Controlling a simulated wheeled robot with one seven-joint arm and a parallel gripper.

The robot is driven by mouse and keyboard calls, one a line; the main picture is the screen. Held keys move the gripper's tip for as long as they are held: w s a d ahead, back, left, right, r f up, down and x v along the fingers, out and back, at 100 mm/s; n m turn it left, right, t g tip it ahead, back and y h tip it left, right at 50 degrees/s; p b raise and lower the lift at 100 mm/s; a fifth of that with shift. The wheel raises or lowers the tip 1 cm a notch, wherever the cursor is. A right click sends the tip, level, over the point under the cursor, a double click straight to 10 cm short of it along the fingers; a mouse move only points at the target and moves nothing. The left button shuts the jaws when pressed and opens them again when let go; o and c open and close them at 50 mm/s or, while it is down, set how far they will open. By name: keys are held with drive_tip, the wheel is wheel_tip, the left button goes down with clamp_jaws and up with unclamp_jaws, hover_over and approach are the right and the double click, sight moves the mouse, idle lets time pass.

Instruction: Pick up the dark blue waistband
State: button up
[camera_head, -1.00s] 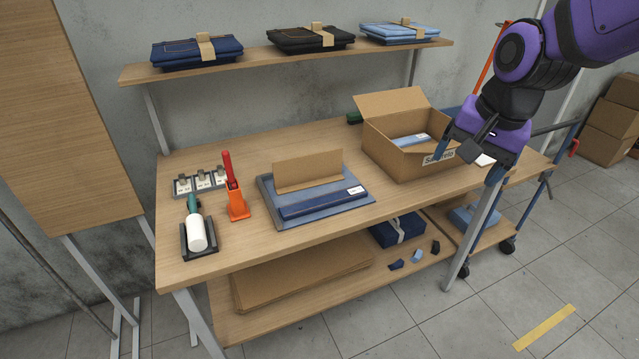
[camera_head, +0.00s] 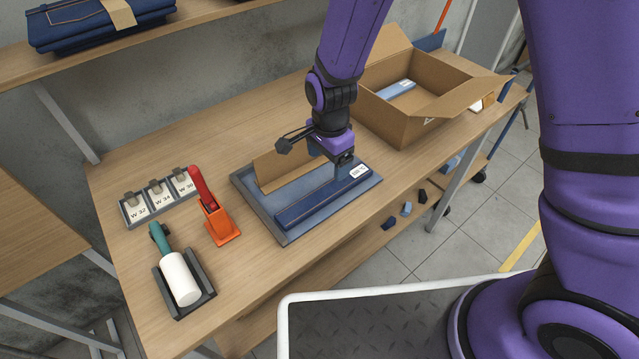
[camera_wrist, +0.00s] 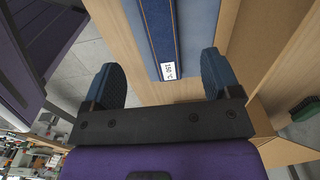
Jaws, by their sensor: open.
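The dark blue waistband (camera_head: 312,204) is a long narrow strip with a white label at its right end. It lies along the front of a blue-grey tray (camera_head: 287,239) on the workbench. In the wrist view the waistband (camera_wrist: 160,32) runs up and away between my two fingers, its label at the near end. My gripper (camera_head: 341,180) is above the tray, close to the waistband's right half. In the wrist view my gripper (camera_wrist: 161,80) has its fingers wide apart with nothing between the pads. The head view does not clearly show whether a finger touches the waistband.
A cardboard sheet (camera_head: 283,164) stands upright behind the waistband. An open cardboard box (camera_head: 405,128) is at the right. An orange tool (camera_head: 219,224), a white roll dispenser (camera_head: 181,280) and size-label holders (camera_head: 157,197) stand at the left. Folded jeans (camera_head: 95,22) lie on the shelf.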

hover_over(326, 192)
drive_tip(key=f, duration=0.5)
drive_tip(key=shift+w+d, duration=0.2)
drive_tip(key=shift+d, duration=0.05)
drive_tip(key=shift+s+a+f, duration=0.1)
drive_tip(key=shift+f, duration=1.25)
drive_tip(key=shift+s+a+f, duration=0.1)
drive_tip(key=shift+f, duration=1.2)
drive_tip(key=shift+c, duration=0.2)
drive_tip(key=c, duration=1)
